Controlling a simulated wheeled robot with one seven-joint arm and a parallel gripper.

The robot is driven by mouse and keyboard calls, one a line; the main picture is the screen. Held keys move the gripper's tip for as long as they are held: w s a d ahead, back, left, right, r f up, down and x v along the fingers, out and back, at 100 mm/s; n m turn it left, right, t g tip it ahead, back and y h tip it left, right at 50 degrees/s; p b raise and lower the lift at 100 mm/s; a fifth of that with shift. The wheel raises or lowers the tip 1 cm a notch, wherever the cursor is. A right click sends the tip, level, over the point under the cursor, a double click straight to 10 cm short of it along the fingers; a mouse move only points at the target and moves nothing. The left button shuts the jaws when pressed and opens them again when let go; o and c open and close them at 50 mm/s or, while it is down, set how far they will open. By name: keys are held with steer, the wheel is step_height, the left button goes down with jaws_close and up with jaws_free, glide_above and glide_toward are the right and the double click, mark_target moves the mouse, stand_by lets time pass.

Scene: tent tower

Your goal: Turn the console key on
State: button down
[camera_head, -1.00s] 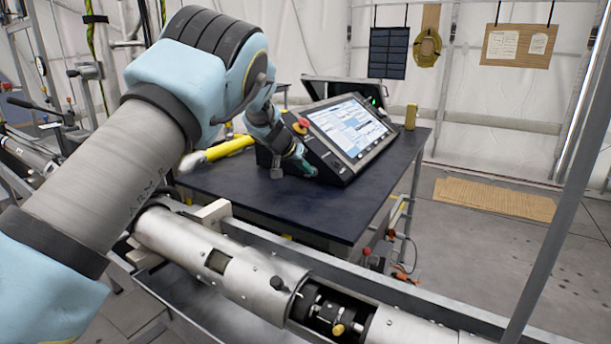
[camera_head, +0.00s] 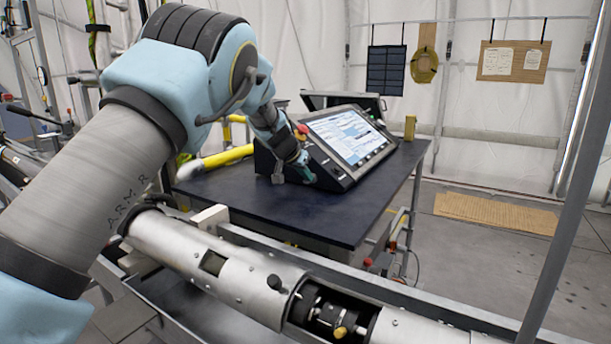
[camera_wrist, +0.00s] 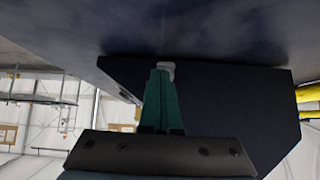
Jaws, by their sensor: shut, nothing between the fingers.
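The console (camera_head: 345,134) stands on the dark bench, with a lit screen and a red button (camera_head: 302,129) at its upper left. My gripper (camera_head: 306,174) is low at the console's near left corner, fingers pointing down towards the bench. In the wrist view its green fingers (camera_wrist: 162,100) are together, in front of the console's dark side panel (camera_wrist: 225,105). A small grey piece (camera_wrist: 167,67) shows at the fingertips; I cannot tell if it is the key or touches them. Another small grey piece (camera_head: 277,178) is at the console's left side. No key is clearly made out.
The bench top (camera_head: 290,212) is clear in front of the console. A metal tube (camera_head: 215,262) with an open cutout crosses the foreground.

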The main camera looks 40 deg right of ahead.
steer(key=shift+w+a+f, duration=0.4)
steer(key=shift+w+f, duration=0.2)
steer(key=shift+w, duration=0.1)
steer(key=shift+w+r, duration=0.1)
steer(key=shift+r, duration=0.2)
steer(key=s+a+r+b, duration=0.1)
steer(key=s+a+r, duration=0.1)
steer(key=a+r, duration=0.4)
step_height(320, 180, up, 6)
steer(key=shift+s+f+b, duration=0.15)
steer(key=shift+s+b, duration=0.2)
steer(key=shift+b, duration=0.05)
steer(key=shift+a, duration=0.1)
